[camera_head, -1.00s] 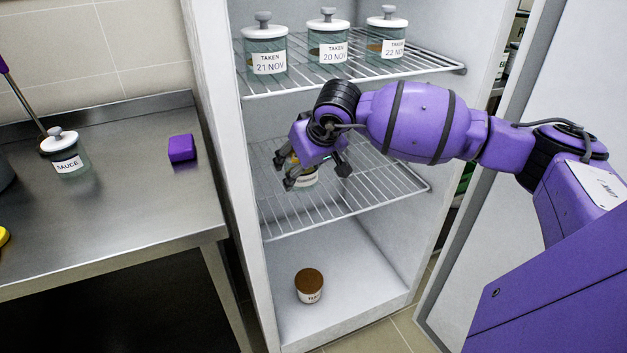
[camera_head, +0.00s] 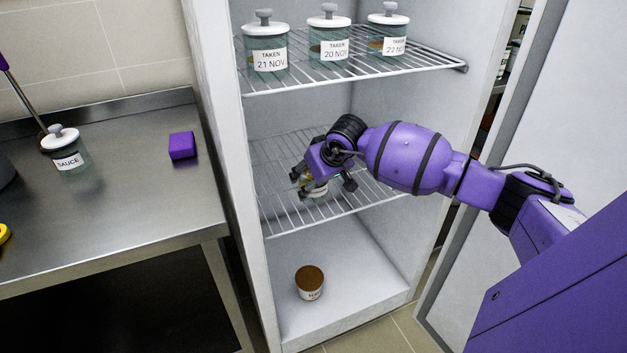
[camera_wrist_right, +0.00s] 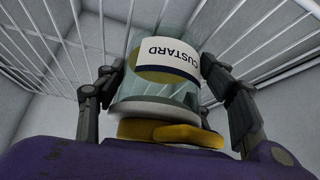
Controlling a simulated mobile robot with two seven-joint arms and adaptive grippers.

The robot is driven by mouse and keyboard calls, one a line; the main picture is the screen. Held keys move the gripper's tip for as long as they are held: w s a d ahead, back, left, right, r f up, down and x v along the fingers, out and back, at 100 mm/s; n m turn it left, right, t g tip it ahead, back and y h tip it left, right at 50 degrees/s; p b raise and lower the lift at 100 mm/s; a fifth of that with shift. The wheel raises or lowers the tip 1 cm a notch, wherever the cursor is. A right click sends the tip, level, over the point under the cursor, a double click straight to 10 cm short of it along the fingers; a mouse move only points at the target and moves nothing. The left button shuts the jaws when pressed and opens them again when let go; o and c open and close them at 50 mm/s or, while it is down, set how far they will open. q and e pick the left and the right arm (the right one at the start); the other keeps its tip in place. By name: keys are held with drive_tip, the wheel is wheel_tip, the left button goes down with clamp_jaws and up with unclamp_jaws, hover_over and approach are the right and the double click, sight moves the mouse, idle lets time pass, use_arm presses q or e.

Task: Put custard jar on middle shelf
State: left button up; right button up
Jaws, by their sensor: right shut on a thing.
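The custard jar (camera_head: 319,191) is in the fridge at the level of the middle shelf (camera_head: 283,217), a wire rack. In the right wrist view the glass jar (camera_wrist_right: 158,88) shows its CUSTARD label and a yellow knob on the lid side, toward my palm. My right gripper (camera_head: 324,183) comes down over the jar with a finger on either side and is shut on it; the fingers also show in the wrist view (camera_wrist_right: 170,85). Wire bars show beyond the jar. I cannot tell whether the jar touches the rack. My left gripper is not in view.
Several jars labelled TAKEN, one being the 20 NOV jar (camera_head: 329,42), stand on the upper shelf (camera_head: 420,68). A brown-topped tub (camera_head: 310,283) stands on the fridge floor. A SAUCE jar (camera_head: 66,150) and purple block (camera_head: 182,146) are on the steel counter (camera_head: 130,205). The middle rack is otherwise clear.

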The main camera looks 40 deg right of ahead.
drive_tip(key=o, duration=1.1)
drive_tip(key=shift+f, duration=0.2)
drive_tip(key=o, duration=0.5)
drive_tip(key=shift+r, duration=0.1)
drive_tip(key=shift+c, duration=0.2)
